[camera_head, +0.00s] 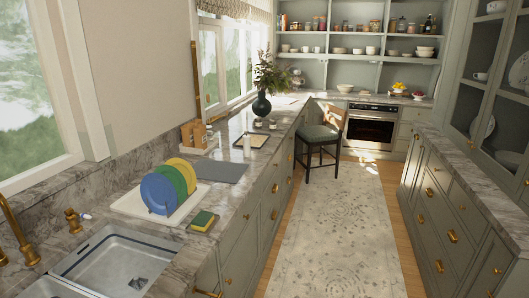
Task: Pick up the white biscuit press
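A slim white upright object (246,147) stands on the left marble counter, just beyond the grey mat. It may be the white biscuit press, but it is too small to tell for sure. A small white-tipped item (86,216) shows by the brass fitting behind the sink, also too small to name. My gripper and arm are not in view.
A white tray (133,206) with blue, green and yellow plates stands on the left counter (222,209) beside the sink (120,258). A sponge (203,221) lies near the edge. A chair (320,135) stands beyond; the rug (343,235) between the counters is clear.

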